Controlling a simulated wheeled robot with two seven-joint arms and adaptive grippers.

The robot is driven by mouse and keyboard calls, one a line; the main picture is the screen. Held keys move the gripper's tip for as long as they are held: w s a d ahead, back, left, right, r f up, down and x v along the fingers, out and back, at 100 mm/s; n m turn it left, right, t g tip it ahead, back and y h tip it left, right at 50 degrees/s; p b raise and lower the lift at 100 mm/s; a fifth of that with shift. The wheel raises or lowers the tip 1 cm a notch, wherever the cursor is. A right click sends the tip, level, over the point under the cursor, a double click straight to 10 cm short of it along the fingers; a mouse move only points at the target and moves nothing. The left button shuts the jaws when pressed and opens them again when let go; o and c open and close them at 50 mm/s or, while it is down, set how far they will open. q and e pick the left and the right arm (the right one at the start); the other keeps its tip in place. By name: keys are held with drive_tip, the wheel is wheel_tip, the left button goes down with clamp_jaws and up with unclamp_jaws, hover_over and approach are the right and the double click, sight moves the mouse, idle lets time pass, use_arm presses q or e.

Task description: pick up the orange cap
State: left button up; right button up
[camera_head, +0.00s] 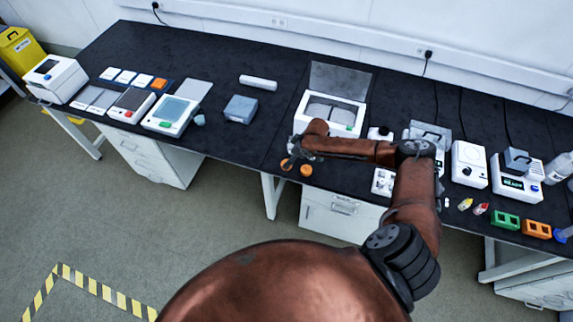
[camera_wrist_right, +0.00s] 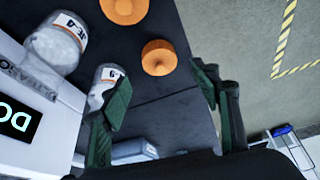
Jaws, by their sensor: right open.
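Two orange caps lie near the front edge of the black bench. In the head view one cap (camera_head: 306,170) is just right of my right gripper (camera_head: 292,158), and the other cap (camera_head: 286,165) is partly covered by it. In the right wrist view one round cap with a small raised top (camera_wrist_right: 159,58) shows between and beyond the open fingers of my right gripper (camera_wrist_right: 160,98). The second cap (camera_wrist_right: 124,9) is farther off at the top edge. The fingers are apart and empty, and touch neither cap. My left gripper is out of view.
Two clear labelled jars (camera_wrist_right: 57,42) (camera_wrist_right: 107,78) stand beside the caps, close to the left finger in the wrist view. A white device (camera_head: 345,128) with a raised lid stands behind. The bench front edge is close; bare bench (camera_head: 245,145) lies left.

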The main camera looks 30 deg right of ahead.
drive_tip(key=x, duration=0.5)
drive_tip(key=shift+f, duration=0.3)
drive_tip(key=c, duration=1)
drive_tip(key=shift+r, duration=0.2)
